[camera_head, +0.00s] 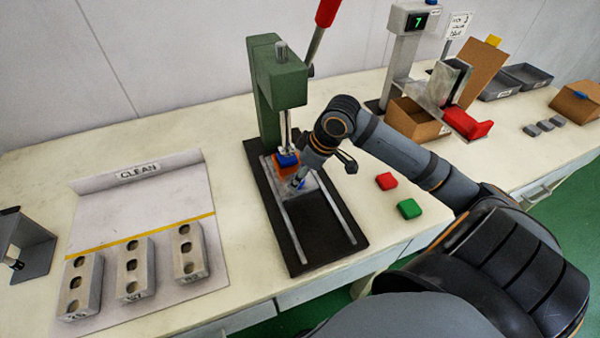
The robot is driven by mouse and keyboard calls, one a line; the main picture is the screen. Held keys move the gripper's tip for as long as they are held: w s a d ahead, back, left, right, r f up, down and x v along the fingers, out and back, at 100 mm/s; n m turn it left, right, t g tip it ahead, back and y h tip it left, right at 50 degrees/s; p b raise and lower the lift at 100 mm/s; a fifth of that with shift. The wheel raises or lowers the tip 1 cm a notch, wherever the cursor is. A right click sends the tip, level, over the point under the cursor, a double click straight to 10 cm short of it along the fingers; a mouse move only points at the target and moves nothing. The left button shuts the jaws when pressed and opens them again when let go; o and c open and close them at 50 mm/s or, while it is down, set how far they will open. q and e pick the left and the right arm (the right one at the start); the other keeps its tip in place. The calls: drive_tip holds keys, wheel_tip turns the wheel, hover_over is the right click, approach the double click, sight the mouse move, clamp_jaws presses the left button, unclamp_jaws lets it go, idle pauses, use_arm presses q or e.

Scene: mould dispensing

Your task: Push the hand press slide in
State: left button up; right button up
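The hand press (279,80) is green, with a red-tipped lever (324,15), and stands on a dark base plate (318,252) with two metal rails. Its grey slide plate (308,186) is at the rear part of the rails. An orange block (284,170) with a blue piece (287,160) on it sits below the ram. My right gripper (298,182) comes down at the front right of the slide, close to or touching it. Its fingers are small and partly hidden by my wrist, so their opening is unclear. My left gripper is not in view.
A mat marked CLEAN (135,208) with three grey moulds lies left of the press. Red (386,181) and green (409,208) buttons are to the right. A scale-like station (407,45), cardboard boxes and grey trays stand at the back right.

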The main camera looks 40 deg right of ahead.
wheel_tip(320, 180, up, 10)
idle(0.5)
idle(0.4)
